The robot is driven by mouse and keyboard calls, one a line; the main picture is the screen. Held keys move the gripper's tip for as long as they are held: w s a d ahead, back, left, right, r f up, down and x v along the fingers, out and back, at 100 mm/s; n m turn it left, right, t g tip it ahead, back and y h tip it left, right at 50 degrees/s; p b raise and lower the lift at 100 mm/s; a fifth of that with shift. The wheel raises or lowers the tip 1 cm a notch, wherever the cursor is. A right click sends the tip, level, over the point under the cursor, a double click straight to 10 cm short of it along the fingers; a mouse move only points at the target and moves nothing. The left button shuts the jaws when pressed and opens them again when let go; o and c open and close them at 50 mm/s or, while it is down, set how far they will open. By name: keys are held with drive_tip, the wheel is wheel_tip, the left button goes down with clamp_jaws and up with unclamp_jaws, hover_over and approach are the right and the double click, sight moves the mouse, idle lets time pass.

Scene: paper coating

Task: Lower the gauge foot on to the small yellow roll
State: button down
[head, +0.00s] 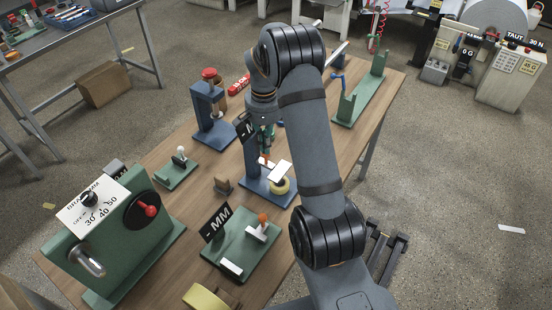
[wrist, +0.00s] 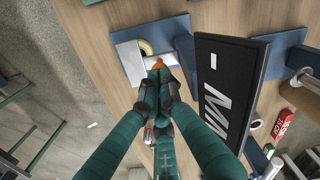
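The gauge with a blue base (head: 258,187) stands on the bench, partly behind my arm. The small yellow roll (head: 280,186) lies on its base under a white plate-like foot (head: 283,170). In the wrist view the roll (wrist: 146,47) shows beside the pale foot (wrist: 130,62). Whether the foot touches the roll is hard to tell. My gripper (wrist: 157,86) points down at the gauge, its teal fingers close together. An orange knob (wrist: 157,65) shows at the fingertips, and they appear closed on it. The gauge's black MM display (wrist: 229,92) stands right beside the fingers.
A second gauge with a green base (head: 236,262) and MM display (head: 215,222) stands nearer. A green coater box (head: 105,240) is at left, a blue press (head: 211,110) behind.

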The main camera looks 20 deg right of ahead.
sight(266, 156)
drive_tip(key=shift+f+b, duration=2.1)
drive_tip(key=shift+f, duration=0.4)
drive_tip(key=shift+r, duration=0.15)
wheel_tip(266, 156, up, 4)
drive_tip(key=p, duration=0.3)
drive_tip(key=shift+r+p, duration=0.15)
drive_tip(key=shift+p, duration=0.15)
wheel_tip(266, 156, up, 12)
drive_tip(key=shift+f, duration=0.25)
wheel_tip(266, 156, down, 16)
drive_tip(key=b, duration=0.3)
drive_tip(key=shift+r, duration=0.15)
